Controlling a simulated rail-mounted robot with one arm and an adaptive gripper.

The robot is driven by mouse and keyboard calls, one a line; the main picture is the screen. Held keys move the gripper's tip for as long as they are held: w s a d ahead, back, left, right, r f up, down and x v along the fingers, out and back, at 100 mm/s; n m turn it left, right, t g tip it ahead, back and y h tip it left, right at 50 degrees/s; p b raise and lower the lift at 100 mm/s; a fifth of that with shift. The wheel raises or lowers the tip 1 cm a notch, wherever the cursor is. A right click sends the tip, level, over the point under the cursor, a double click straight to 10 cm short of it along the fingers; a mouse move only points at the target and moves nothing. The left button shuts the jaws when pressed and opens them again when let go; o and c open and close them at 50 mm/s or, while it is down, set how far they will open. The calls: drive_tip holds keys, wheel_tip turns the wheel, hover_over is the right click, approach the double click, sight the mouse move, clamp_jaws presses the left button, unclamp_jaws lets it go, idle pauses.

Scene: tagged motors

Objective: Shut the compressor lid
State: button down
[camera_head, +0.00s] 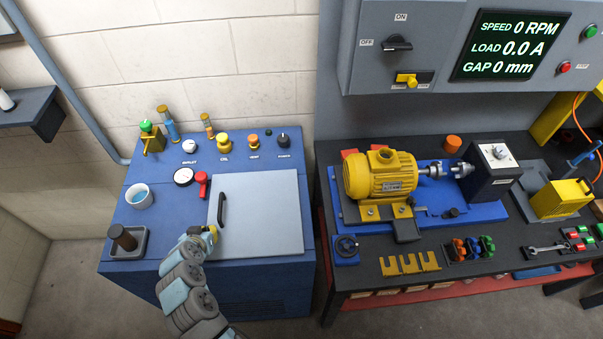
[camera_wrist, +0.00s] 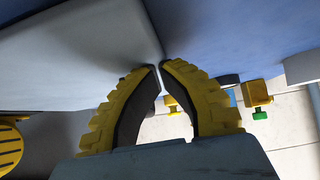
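The compressor (camera_head: 150,222) is a blue cabinet at the left in the head view. Its light grey square lid (camera_head: 262,205) has a black bar handle (camera_head: 222,209) near its left edge. The lid looks flat or nearly flat on the top; I cannot tell whether a small gap is left under it. My gripper (camera_head: 212,232) is at the lid's lower left corner. In the wrist view its yellow and black fingers (camera_wrist: 160,68) come together at the tips with nothing visible between them. A grey panel (camera_wrist: 75,50) and a blue surface (camera_wrist: 215,30) lie close to the tips.
A gauge (camera_head: 183,176), a red valve lever (camera_head: 201,182), and several knobs stand along the back of the cabinet top. A bench with a yellow motor (camera_head: 380,176) stands to the right.

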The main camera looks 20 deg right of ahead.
wheel_tip(320, 180, up, 4)
drive_tip(key=shift+r+p, duration=0.25)
drive_tip(key=shift+p, duration=0.3)
drive_tip(key=shift+s+a+r+b, duration=0.1)
drive_tip(key=shift+s+a+b, duration=0.1)
drive_tip(key=shift+b, duration=0.1)
drive_tip(key=b+v, duration=0.1)
drive_tip(key=v, duration=0.8)
drive_tip(key=shift+s+d, duration=0.2)
